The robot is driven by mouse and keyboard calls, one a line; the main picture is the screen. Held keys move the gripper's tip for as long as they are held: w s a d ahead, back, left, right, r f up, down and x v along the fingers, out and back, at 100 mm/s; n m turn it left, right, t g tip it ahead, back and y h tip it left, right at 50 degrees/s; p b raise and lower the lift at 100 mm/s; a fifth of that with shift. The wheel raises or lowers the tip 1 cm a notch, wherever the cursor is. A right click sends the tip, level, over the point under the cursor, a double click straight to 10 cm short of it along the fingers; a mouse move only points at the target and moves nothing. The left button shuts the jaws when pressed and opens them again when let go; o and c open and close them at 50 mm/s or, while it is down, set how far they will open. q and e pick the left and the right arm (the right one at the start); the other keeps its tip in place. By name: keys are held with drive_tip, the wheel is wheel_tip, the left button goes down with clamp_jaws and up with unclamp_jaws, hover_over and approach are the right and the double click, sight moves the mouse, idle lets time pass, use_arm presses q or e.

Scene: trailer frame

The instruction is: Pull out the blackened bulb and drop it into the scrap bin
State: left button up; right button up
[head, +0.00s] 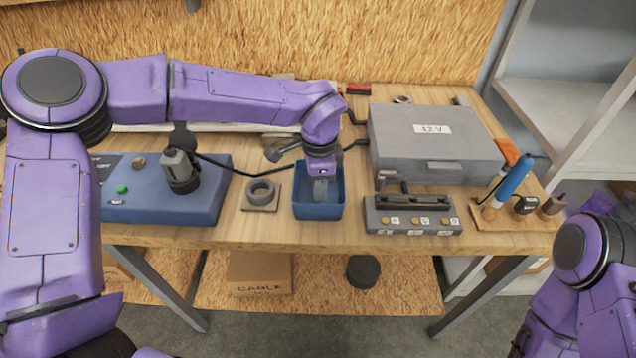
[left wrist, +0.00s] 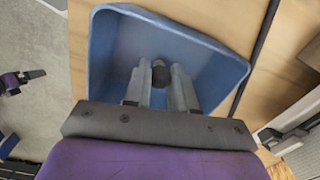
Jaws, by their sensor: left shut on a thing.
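The blue open-topped scrap bin (head: 319,211) stands near the front edge of the bench; it also shows in the left wrist view (left wrist: 112,50). My left gripper (head: 320,190) points down into the bin's opening. In the left wrist view its two grey fingers (left wrist: 158,88) are closed on a small dark rounded thing, which looks like the blackened bulb (left wrist: 160,75). The bulb is inside the bin's outline, mostly hidden by the fingers, and I cannot tell whether it touches the floor of the bin. My right gripper is not shown; only part of my right arm shows at lower right.
A blue panel (head: 130,208) with a green button and grey fitting (head: 180,165) stands left. A ring on a square plate (head: 261,194) sits beside the bin. Right are a grey strip (head: 412,216), a 12 V case (head: 430,140) and a wooden tool stand (head: 520,214).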

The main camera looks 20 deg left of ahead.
use_arm(q)
drive_tip(key=shift+f+b, duration=0.15)
drive_tip(key=shift+b, duration=0.15)
idle(0.6)
drive_tip(key=o, duration=1.2)
drive_tip(key=shift+r+p, duration=1.9)
drive_tip(key=shift+r, duration=1.65)
